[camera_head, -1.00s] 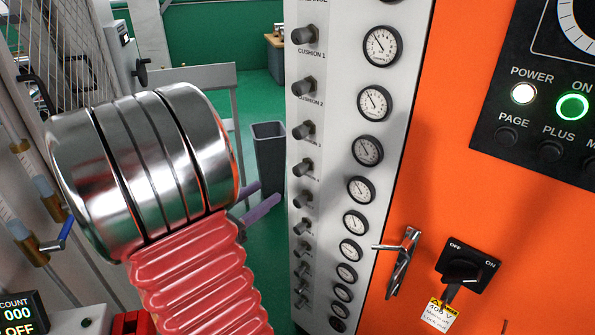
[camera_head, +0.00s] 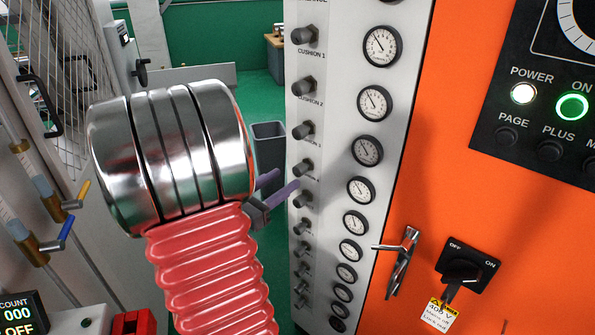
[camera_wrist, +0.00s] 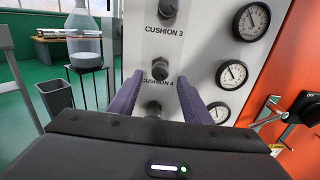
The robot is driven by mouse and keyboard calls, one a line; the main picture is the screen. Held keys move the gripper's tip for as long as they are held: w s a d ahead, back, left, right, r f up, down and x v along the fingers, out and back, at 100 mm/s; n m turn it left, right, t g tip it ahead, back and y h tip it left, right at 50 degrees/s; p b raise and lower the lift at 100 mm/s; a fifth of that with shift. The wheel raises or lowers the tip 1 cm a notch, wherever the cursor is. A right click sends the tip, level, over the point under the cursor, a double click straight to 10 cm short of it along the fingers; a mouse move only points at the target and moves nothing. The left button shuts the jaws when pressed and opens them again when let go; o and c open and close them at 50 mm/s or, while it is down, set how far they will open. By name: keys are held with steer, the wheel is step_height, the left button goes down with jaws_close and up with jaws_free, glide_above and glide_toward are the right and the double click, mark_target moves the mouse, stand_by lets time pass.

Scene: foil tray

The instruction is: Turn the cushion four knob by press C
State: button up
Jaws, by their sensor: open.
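The cushion four knob (camera_head: 303,168) is a small dark grey knob on the light grey control panel (camera_head: 335,100). In the wrist view this knob (camera_wrist: 160,69) sits just above the label CUSHION 4, in line with the gap between my fingertips. My gripper (camera_head: 288,179) is open and empty, its two purple fingers pointing at the panel slightly below the knob. In the wrist view my gripper (camera_wrist: 163,76) has a finger on each side, with a lower knob (camera_wrist: 153,108) showing between them. Whether the fingertips touch the panel cannot be told.
More knobs line the panel above and below, close together. Round dial gauges (camera_head: 361,190) run down beside them. An orange cabinet (camera_head: 450,100) with a handle (camera_head: 403,262) and a power switch (camera_head: 467,266) stands right. A grey bin (camera_head: 268,143) stands behind on the green floor.

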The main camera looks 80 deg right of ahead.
mark_target(296, 172)
steer(key=shift+x, duration=3.4)
steer(key=shift+c, duration=0.5)
steer(key=c, duration=0.9)
